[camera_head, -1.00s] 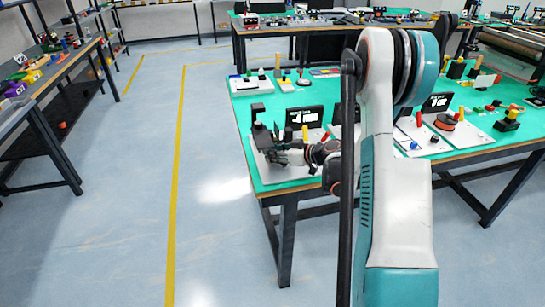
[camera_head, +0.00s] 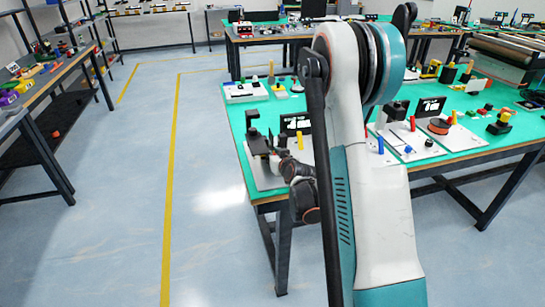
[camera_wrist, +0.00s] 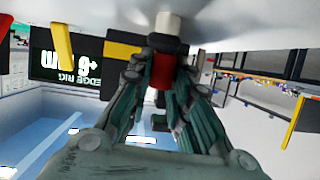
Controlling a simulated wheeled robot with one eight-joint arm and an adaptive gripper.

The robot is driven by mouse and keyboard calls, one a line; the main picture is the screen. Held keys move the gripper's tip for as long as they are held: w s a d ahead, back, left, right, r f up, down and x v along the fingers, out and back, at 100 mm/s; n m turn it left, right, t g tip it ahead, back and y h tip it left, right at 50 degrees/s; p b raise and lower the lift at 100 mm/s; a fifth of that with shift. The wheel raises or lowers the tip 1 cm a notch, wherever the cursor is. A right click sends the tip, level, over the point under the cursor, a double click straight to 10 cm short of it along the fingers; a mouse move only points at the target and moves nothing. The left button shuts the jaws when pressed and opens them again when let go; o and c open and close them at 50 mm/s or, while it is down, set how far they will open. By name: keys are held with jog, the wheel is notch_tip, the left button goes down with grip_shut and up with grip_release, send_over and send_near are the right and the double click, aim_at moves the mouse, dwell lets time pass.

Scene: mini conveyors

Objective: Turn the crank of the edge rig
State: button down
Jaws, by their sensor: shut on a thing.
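The edge rig stands on the near left corner of the green table, with a pale base plate (camera_head: 268,182) and a dark sign (camera_head: 296,123). Its sign also shows upside down in the wrist view (camera_wrist: 75,68), reading "EDGE RIG". My gripper (camera_head: 275,152) is at the rig, reaching in from the near side. In the wrist view my gripper (camera_wrist: 163,75) has its fingers closed around a red grip (camera_wrist: 161,70), which appears to be the crank handle. A white cylinder (camera_wrist: 168,26) adjoins it. The rest of the crank is mostly hidden by the fingers.
Other rigs share the green table (camera_head: 237,127), including a white board with a dark block and an orange disc (camera_head: 438,126) to the right. A yellow bar (camera_wrist: 63,45) hangs near the sign in the wrist view. The floor left of the table is clear.

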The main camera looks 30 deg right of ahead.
jog(key=shift+d+m+g+h, duration=0.15)
jog(key=shift+m+g+h, duration=0.15)
jog(key=shift+m+h, duration=0.25)
jog(key=c, duration=1.4)
grip_release()
jog(key=shift+c, duration=0.2)
jog(key=shift+n+y, duration=0.65)
